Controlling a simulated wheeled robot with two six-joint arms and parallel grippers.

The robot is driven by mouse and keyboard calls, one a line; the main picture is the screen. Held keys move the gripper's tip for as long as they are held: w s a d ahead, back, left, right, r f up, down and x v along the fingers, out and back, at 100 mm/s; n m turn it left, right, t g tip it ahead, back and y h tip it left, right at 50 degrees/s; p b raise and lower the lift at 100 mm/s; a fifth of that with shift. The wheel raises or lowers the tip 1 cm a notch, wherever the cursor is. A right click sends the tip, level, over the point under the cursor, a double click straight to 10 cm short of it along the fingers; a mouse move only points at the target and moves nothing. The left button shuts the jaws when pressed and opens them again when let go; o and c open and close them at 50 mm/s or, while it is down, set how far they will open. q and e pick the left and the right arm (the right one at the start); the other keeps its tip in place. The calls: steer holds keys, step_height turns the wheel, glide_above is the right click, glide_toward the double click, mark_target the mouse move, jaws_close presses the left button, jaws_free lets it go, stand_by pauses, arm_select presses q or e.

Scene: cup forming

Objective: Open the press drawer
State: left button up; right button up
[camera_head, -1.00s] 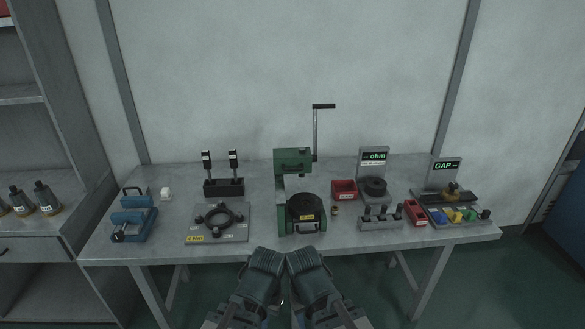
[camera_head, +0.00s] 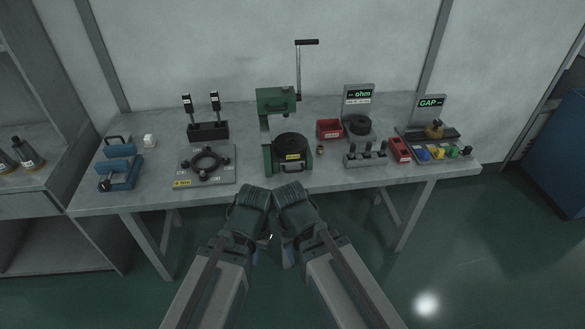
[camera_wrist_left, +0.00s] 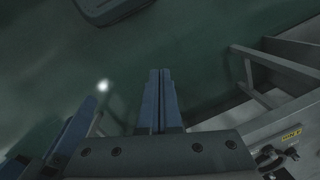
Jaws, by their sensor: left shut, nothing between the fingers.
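The green press (camera_head: 265,130) stands upright on the workbench near the middle in the head view. Its drawer (camera_head: 293,168) is at the base front, with a handle and a round black block with a yellow label above it. It looks pushed in. My left gripper (camera_head: 252,210) is in front of the bench edge, below and apart from the press. Its fingers (camera_wrist_left: 162,100) are together and empty over the floor in the left wrist view. My right gripper (camera_head: 296,208) is close beside it; its fingertips are not clear.
The workbench (camera_head: 340,185) has a fixture plate (camera_head: 228,178) left of the press. A red bin (camera_head: 329,128), an ohm meter stand (camera_head: 358,97) and a GAP station (camera_head: 430,105) stand to the right. Floor is free in front of the bench.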

arm_select(q)
steer(key=shift+o, duration=1.1)
steer(key=shift+f, duration=0.2)
steer(key=shift+o, duration=0.8)
steer(key=w+a+f+n+b, duration=0.1)
steer(key=w+a+f+b, duration=0.1)
steer(key=f+b, duration=0.5)
steer(key=w+a+f+n+h+b, duration=0.1)
steer(key=w+a+f+b, duration=0.1)
steer(key=f+b, duration=0.5)
steer(key=shift+w+a+f+n+t+b, duration=0.35)
steer(key=shift+a+b, duration=0.2)
steer(key=shift+a, duration=0.35)
steer(key=n+t+h+b, duration=0.6)
steer(key=n+t+h, duration=0.5)
steer(key=n+t, duration=0.15)
glide_toward(292, 172)
steer(key=shift+g, duration=0.6)
steer(key=x, duration=0.3)
steer(key=b+x, duration=0.1)
steer(key=x, duration=0.2)
steer(key=b+x, duration=0.1)
steer(key=x, duration=0.2)
steer(key=shift+w+r, duration=0.25)
steer(key=shift+r, duration=0.05)
jaws_close()
